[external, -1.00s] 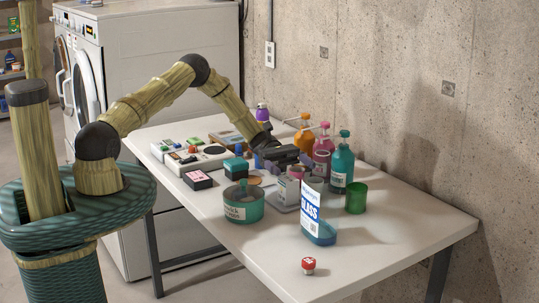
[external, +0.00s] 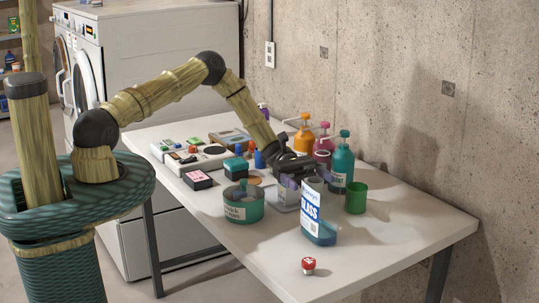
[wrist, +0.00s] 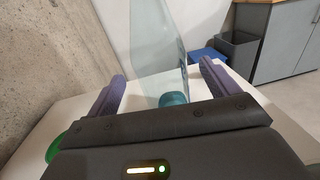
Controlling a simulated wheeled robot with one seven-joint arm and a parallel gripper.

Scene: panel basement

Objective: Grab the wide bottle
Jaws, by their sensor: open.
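The wide bottle, flat and clear with a blue "GLASS" label and blue liquid at its bottom (external: 318,232), stands upright near the table's front edge. In the wrist view the clear bottle (wrist: 160,45) rises ahead, between the lines of my two purple-grey fingers. My gripper (external: 306,184) is open, low over the table and just behind the bottle in the external view. In the wrist view my gripper (wrist: 162,88) shows its fingers spread apart with nothing clamped. I cannot tell whether the bottle is touched.
A green cup (external: 356,198) and a teal pump bottle (external: 342,166) stand close to the right of my gripper. A teal round tin (external: 243,204) stands to the left. A small red-and-white item (external: 308,266) lies in front. The table's right end (external: 420,222) is clear.

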